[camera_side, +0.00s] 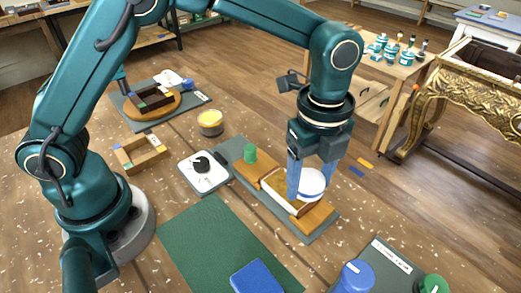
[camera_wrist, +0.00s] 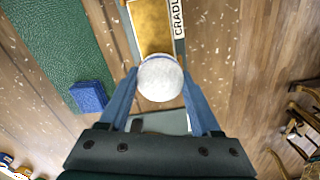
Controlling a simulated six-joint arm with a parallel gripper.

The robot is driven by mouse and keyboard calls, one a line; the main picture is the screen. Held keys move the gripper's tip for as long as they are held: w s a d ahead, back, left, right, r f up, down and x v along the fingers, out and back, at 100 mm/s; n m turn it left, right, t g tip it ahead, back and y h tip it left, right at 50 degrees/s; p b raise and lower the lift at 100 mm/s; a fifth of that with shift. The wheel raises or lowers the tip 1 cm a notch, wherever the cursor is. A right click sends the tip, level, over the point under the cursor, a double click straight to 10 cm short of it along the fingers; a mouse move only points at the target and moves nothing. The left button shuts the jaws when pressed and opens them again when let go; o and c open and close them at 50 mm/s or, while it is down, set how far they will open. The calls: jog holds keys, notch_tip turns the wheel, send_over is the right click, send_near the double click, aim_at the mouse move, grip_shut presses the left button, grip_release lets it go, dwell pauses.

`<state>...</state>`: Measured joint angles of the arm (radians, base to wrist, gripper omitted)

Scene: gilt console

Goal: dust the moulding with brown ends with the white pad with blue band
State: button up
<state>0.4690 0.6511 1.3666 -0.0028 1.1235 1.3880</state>
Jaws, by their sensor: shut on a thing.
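My gripper (camera_side: 308,180) points down and is shut on the white pad with blue band (camera_side: 312,184). In the wrist view the pad's round white top (camera_wrist: 160,80) sits between the two blue fingers (camera_wrist: 157,97). The moulding with brown ends seems to be the long piece on the grey-green cradle board, with a brown end (camera_side: 316,217) at the front and a pale middle partly hidden by the fingers and pad. The pad is over or against this piece; I cannot tell if it touches. In the wrist view a golden-brown surface (camera_wrist: 152,25) lies just beyond the pad, beside a CRADLE label (camera_wrist: 178,18).
A green cylinder (camera_side: 250,153) stands at the cradle's far end. A green mat (camera_side: 215,240) with a blue block (camera_side: 258,278) is in front.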

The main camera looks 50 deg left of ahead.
jog(key=shift+r, duration=2.3)
